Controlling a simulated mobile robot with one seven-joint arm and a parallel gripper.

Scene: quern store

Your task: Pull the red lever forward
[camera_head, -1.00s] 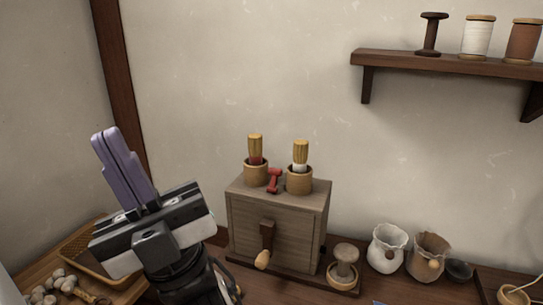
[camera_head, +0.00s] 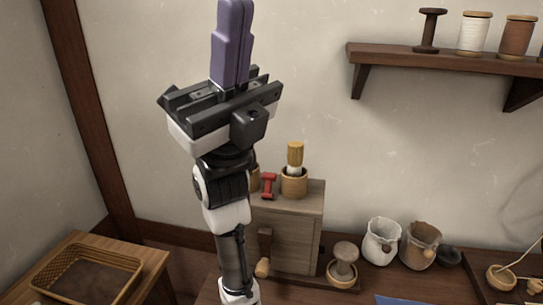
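The small red lever (camera_head: 268,186) stands on top of a wooden box (camera_head: 294,243), just left of a round wooden cup (camera_head: 294,186) holding a brush (camera_head: 295,155). A second cup (camera_head: 255,178) left of the lever is mostly hidden behind my arm. My gripper (camera_head: 233,38) is raised up and left of the lever, well apart from it, with its purple fingers pointing up. The fingers lie side by side with no gap showing, and nothing shows between them. A wooden handle (camera_head: 264,250) hangs on the box's front.
A wooden stamp-like piece (camera_head: 343,262) stands right of the box. A white pouch (camera_head: 381,243) and a brown pouch (camera_head: 419,246) stand further right. A shelf (camera_head: 440,58) with spools juts from the wall at upper right. A basket (camera_head: 85,274) sits at lower left.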

